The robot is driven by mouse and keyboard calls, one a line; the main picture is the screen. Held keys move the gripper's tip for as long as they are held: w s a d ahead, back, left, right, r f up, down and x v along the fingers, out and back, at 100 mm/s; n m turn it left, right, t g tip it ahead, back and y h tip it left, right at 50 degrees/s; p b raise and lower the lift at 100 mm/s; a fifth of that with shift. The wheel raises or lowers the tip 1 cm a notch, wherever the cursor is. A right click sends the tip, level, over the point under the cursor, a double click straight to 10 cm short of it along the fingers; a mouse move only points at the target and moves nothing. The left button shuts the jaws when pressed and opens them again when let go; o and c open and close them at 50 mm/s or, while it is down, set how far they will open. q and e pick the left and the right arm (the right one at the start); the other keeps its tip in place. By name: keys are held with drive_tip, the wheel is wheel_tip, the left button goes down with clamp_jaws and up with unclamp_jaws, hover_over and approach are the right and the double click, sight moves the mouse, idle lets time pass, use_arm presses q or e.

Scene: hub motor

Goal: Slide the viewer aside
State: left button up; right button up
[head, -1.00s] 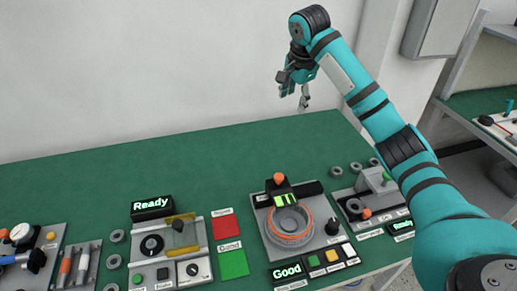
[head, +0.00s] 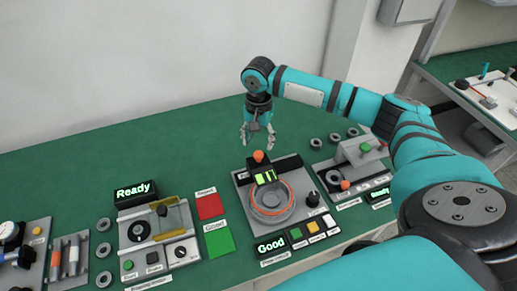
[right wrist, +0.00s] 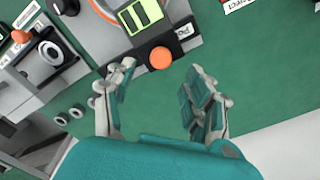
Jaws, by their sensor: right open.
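The viewer (head: 265,177) is a dark block with bright green bars and an orange knob (head: 258,156) on top. It sits at the back of a grey station, over the rear part of a round ring part (head: 270,203) with an orange winding. My right gripper (head: 258,139) is open and empty, pointing down just behind and above the knob. In the right wrist view the knob (right wrist: 160,57) appears between and just beyond the open fingertips (right wrist: 160,69), apart from them. The viewer's green bars also show there (right wrist: 142,13). My left gripper is not in view.
A black dial (head: 312,199) and a lit "Good" sign (head: 271,246) are on the viewer's station. A press-like station (head: 355,160) with loose rings stands to the right. Red and green mats (head: 219,242) lie left. The green table behind is clear.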

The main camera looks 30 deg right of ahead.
sight(258, 153)
wheel_tip(258, 153, down, 6)
drive_tip(key=shift+r+p, duration=0.15)
drive_tip(key=shift+p, duration=0.15)
clamp_jaws()
idle(0.4)
